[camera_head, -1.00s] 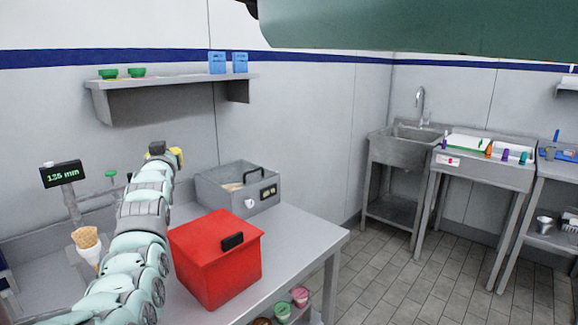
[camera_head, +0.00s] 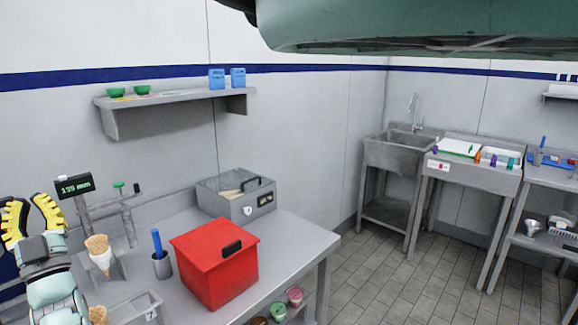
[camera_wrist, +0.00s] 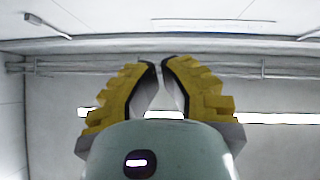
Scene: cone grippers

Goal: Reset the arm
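My gripper (camera_head: 34,204) shows at the far left of the head view, raised and pointing up beside the worktop. Its two yellow ribbed fingers also show in the wrist view (camera_wrist: 161,64). They lean in toward each other, their tips nearly meet, and nothing is held between them. Behind them the wrist view shows only the ceiling, with lights and pipes. My pale green arm stands at the lower left of the head view, and its lower part is cut off by the frame.
An ice-cream cone (camera_head: 98,253) stands in a holder close to the arm. A blue-handled tool in a metal cup (camera_head: 161,267), a red box (camera_head: 214,265) and a grey bin (camera_head: 236,198) stand on the worktop (camera_head: 295,240). A readout (camera_head: 74,187) is on a post near my gripper.

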